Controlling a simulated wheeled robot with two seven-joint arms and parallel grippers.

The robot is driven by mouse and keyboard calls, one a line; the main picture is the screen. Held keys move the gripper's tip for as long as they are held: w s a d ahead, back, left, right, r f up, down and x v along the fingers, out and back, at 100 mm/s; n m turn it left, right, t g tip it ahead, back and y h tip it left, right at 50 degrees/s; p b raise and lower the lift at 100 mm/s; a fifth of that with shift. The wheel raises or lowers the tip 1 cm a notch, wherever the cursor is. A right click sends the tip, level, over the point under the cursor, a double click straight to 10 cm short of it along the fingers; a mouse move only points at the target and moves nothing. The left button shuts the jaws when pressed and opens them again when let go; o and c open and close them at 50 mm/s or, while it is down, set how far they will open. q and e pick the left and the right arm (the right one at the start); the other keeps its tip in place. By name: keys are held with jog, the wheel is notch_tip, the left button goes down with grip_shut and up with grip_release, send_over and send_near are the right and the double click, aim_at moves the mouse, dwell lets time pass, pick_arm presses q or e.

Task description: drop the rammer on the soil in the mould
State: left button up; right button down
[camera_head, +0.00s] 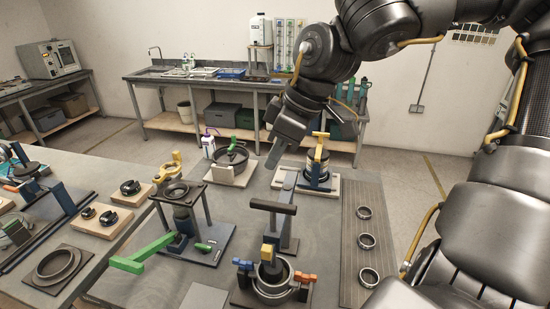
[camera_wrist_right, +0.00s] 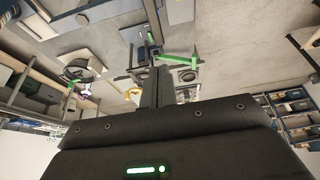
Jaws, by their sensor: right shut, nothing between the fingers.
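The soil inside cannot be made out. My right gripper (camera_head: 272,160) points down, apart from the mould, above the table's far part. Its fingers are shut and empty in the wrist view (camera_wrist_right: 156,86). My left gripper is not in view.
A press with a green lever (camera_head: 140,258) stands left of the mould. A pan (camera_head: 232,158) and a yellow-handled device (camera_head: 318,165) stand on boards at the back. Several small rings (camera_head: 367,241) lie on a strip at right. A side table (camera_head: 60,235) holds more apparatus.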

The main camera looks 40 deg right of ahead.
notch_tip(320, 180, up, 5)
jog(key=shift+p, duration=1.05)
jog(key=shift+a, duration=0.1)
